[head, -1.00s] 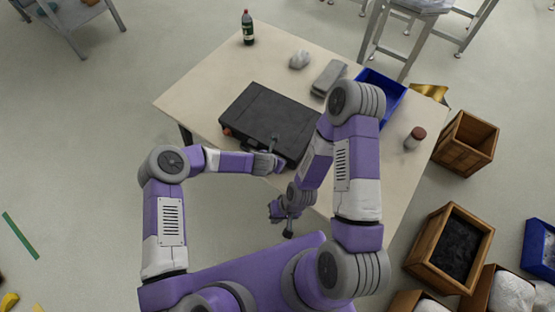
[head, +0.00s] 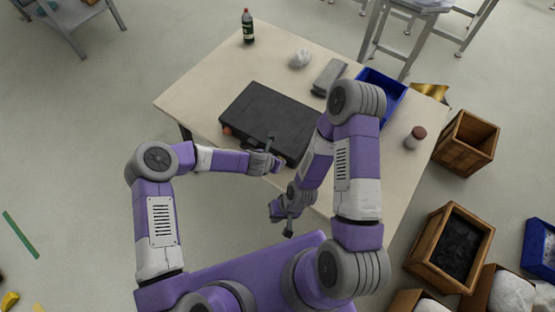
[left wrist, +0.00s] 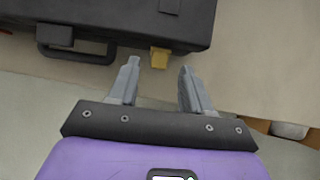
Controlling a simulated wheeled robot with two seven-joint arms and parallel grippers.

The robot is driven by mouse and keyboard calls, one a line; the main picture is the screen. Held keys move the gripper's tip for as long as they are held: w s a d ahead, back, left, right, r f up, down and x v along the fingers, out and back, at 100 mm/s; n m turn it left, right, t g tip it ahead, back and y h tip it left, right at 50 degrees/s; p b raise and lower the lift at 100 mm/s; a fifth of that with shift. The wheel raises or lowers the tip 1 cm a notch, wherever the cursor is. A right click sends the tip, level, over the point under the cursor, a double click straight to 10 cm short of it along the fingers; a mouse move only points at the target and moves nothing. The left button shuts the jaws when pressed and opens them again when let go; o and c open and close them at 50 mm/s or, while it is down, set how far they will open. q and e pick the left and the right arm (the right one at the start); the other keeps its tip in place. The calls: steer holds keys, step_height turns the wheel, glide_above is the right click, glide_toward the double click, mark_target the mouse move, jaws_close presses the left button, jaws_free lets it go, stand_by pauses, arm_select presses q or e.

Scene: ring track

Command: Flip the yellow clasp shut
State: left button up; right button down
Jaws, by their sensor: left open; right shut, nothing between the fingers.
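A closed black case (head: 268,118) lies on the table. Its front edge, with a black handle (left wrist: 75,50), shows in the left wrist view. The yellow clasp (left wrist: 159,57) sticks out from this front edge, right of the handle; in the head view I cannot make it out behind my arm. My left gripper (head: 277,154) is at the case's front edge. In the left wrist view its open fingers (left wrist: 160,73) are on either side of the clasp's line, with nothing between them and the clasp just beyond. My right gripper (head: 289,232) is shut and empty, off the table's near edge.
An orange-red part (head: 228,131) shows at the case's left front. On the table (head: 195,85) stand a bottle (head: 248,27), a pale lump (head: 300,58), a grey block (head: 329,77), a blue bin (head: 390,93) and a brown-capped jar (head: 415,138). Wooden crates (head: 466,145) stand right of the table.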

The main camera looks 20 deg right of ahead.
arm_select(q)
steer(key=shift+v, duration=2.2)
steer(key=shift+f, duration=0.1)
steer(key=s+a+f+m+g+b, duration=0.1)
steer(key=s+a+f+m+b, duration=0.25)
steer(key=a+f+m, duration=0.25)
steer(key=s+a+f+m+b, duration=0.2)
steer(key=a+f+m+b, duration=0.25)
steer(key=a, duration=0.25)
steer(key=s+a+f+m+g+b, duration=0.1)
steer(key=s+a+f+m+b, duration=0.1)
steer(key=s+a+m, duration=0.3)
steer(key=s+a+f+m+g+y+b, duration=0.1)
steer(key=s+a+f+m+b, duration=0.1)
steer(key=s+a+f+m, duration=0.3)
steer(key=s+a+m, duration=0.1)
steer(key=s+m, duration=0.1)
steer(key=s, duration=0.1)
steer(key=shift+g, duration=0.3)
steer(key=shift+m, duration=0.25)
